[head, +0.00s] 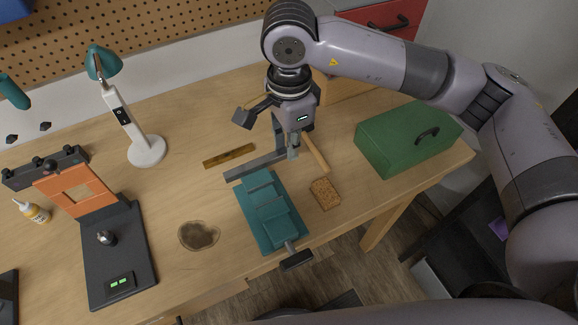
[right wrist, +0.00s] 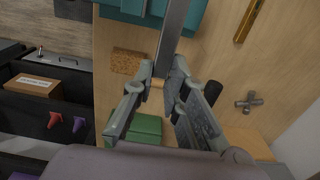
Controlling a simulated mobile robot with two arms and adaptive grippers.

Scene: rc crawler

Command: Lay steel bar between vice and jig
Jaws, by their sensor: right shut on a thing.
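My right gripper (head: 292,153) is shut on one end of a grey steel bar (head: 245,170). The bar points left from the fingers, just behind the teal vice (head: 284,228); I cannot tell whether it touches anything. In the right wrist view the bar (right wrist: 173,35) runs up from between the fingertips (right wrist: 160,80), past the teal vice (right wrist: 120,13). At the left, an orange plate with a square opening (head: 61,190) stands on a black base (head: 118,265); I cannot tell whether this is the jig. My left gripper is not in view.
A yellow-brown bar (head: 229,156) lies behind the steel bar. A cork block (head: 324,194) and a green toolbox (head: 395,145) are to the right. A wooden handle (head: 316,154) lies beside the gripper. A white-based lamp (head: 147,151) stands back left. A dark stain (head: 198,235) marks the bench.

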